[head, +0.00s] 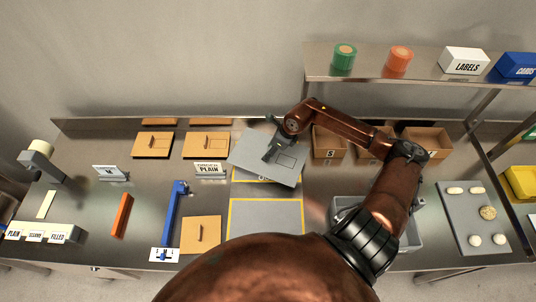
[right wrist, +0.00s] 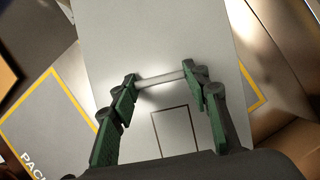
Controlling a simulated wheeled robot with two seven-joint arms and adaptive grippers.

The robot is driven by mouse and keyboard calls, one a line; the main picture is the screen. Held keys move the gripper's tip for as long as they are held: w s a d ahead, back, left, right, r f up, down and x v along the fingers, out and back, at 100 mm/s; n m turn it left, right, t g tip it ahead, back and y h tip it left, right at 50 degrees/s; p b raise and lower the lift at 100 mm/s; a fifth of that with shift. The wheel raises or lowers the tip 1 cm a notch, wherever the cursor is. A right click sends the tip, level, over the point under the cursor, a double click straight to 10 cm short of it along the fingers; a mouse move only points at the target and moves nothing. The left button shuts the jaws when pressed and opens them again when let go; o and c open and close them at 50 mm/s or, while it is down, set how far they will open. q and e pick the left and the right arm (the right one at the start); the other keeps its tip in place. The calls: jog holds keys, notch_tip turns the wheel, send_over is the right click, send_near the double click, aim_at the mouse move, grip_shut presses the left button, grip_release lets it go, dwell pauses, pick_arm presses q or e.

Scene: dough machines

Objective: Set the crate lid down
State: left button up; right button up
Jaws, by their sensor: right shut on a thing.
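The crate lid (head: 249,143) is a flat grey plate with a bar handle, over the rear yellow-outlined mat (head: 238,180) and turned at an angle to it. My right gripper (head: 274,149) is on top of the lid. Whether the lid touches the mat I cannot tell. The grey crate (head: 415,237) is at right, partly behind my right arm. My left gripper is not in view.
A second yellow-outlined mat (head: 265,218) is bare in front. Cardboard boxes (head: 328,144) stand close to the lid's right. A shelf (head: 420,82) overhangs the back right.

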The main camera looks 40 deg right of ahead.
jog(key=shift+w+d+f, duration=0.15)
jog(key=shift+w+f, duration=0.65)
jog(key=shift+f, duration=0.3)
jog(key=shift+f+p, duration=0.4)
jog(key=shift+f, duration=0.95)
jog(key=shift+f, duration=0.1)
jog(key=o, duration=1.3)
jog(key=b+v, duration=0.1)
jog(key=v, duration=1.1)
